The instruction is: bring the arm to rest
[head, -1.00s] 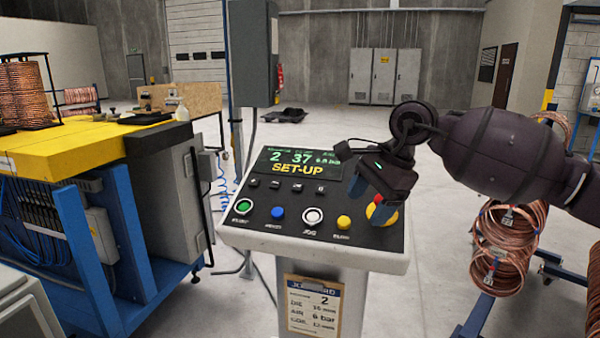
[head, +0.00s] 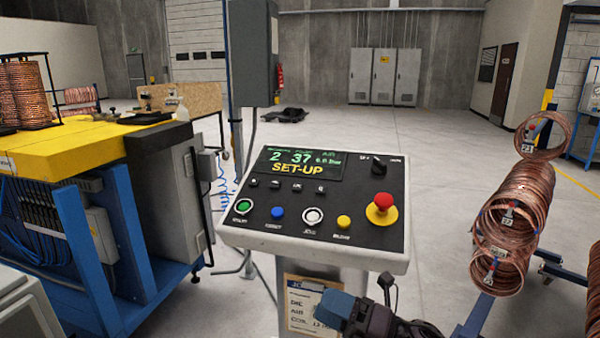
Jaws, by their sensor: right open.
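My right gripper (head: 336,307) is low in the head view, below the front edge of the control panel (head: 240,236). It overlaps the job card (head: 300,292) on the pedestal in the picture. Its blue fingertips point left, and nothing shows in its jaws. It is apart from the panel's buttons. The red emergency stop button (head: 381,201) on its yellow base is in plain view, with the rotary selector (head: 378,166) above it. The panel's screen (head: 297,163) reads SET-UP. My left gripper is not in view.
A yellow-topped bench (head: 85,145) with a blue frame stands at the left. Copper coils (head: 512,222) hang on a blue stand at the right. A grey box (head: 252,50) on a post rises behind the panel. The floor (head: 440,150) behind is mostly clear.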

